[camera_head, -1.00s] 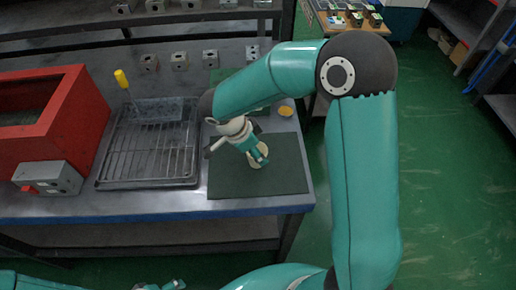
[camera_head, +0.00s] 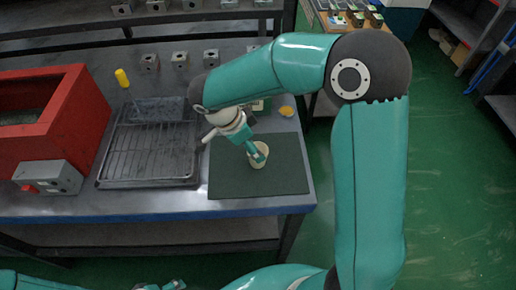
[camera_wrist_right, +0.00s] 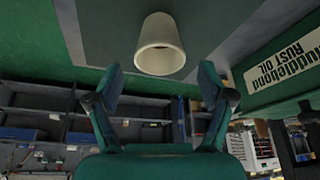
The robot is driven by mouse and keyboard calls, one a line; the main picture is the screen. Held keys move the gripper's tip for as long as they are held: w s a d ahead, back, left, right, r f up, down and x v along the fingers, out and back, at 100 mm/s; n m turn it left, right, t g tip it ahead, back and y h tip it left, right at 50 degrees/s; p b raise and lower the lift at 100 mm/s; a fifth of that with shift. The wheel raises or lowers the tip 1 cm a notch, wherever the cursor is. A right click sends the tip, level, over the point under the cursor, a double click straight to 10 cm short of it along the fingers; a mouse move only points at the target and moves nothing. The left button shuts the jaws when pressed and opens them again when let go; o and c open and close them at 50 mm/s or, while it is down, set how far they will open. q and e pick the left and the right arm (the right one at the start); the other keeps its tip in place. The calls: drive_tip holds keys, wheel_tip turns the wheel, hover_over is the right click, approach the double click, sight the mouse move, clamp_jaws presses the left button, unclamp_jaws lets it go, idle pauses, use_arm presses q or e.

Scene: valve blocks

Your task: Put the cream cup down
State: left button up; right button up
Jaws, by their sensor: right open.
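The cream cup (camera_head: 257,160) stands on the dark green mat (camera_head: 230,181) on the bench. In the right wrist view the cup (camera_wrist_right: 160,45) is just beyond the fingertips, between their lines, with a gap showing around it. My right gripper (camera_wrist_right: 160,78) is open and empty, its two fingers spread wide. In the head view my right gripper (camera_head: 256,151) sits at the cup's rim and hides part of it. Part of my left gripper (camera_head: 163,286) shows at the bottom edge; its fingers cannot be made out.
A wire rack on a tray (camera_head: 150,155) and a red box (camera_head: 62,115) stand left of the mat. A yellow-handled tool (camera_head: 122,78) leans by the tray. A yellow round thing (camera_head: 286,111) lies behind the mat. A rust oil container (camera_wrist_right: 275,70) is right in the wrist view.

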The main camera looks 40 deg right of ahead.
drive_tip(key=v, duration=0.8)
